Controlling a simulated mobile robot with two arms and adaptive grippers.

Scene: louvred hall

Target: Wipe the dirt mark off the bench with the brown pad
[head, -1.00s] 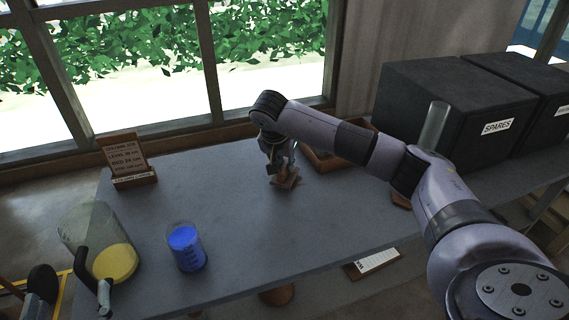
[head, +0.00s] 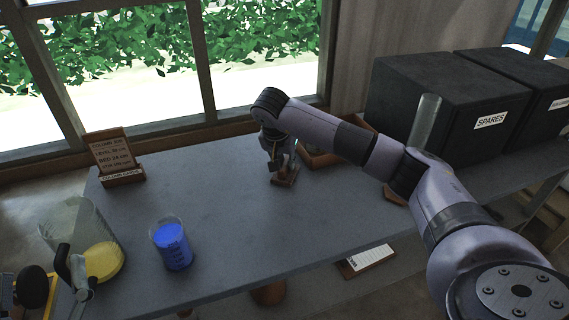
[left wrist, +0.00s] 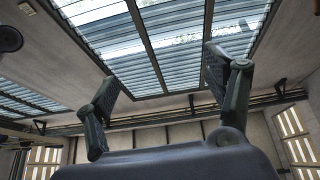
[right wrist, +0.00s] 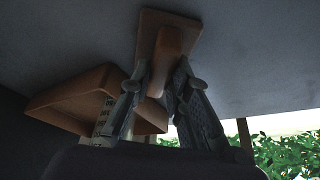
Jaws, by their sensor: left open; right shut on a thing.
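The brown pad (head: 285,180) is a flat plate with a block handle. My right gripper (head: 278,160) is shut on its handle. In the right wrist view the pad (right wrist: 150,32) lies flat against or very close to the grey bench top; I cannot tell whether it touches. The bench (head: 225,205) runs below the window. I see no dirt mark on its visible surface; the pad and arm hide part of it. My left gripper (left wrist: 160,82) is open and empty in the left wrist view, with louvred windows beyond it.
A brown tray (head: 318,160) sits just right of the pad. A beaker of blue (head: 172,246), a larger clear vessel with yellow (head: 103,262) and a sign on a wooden stand (head: 113,158) stand on the left. Black SPARES boxes (head: 440,100) stand at right. The bench's middle is clear.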

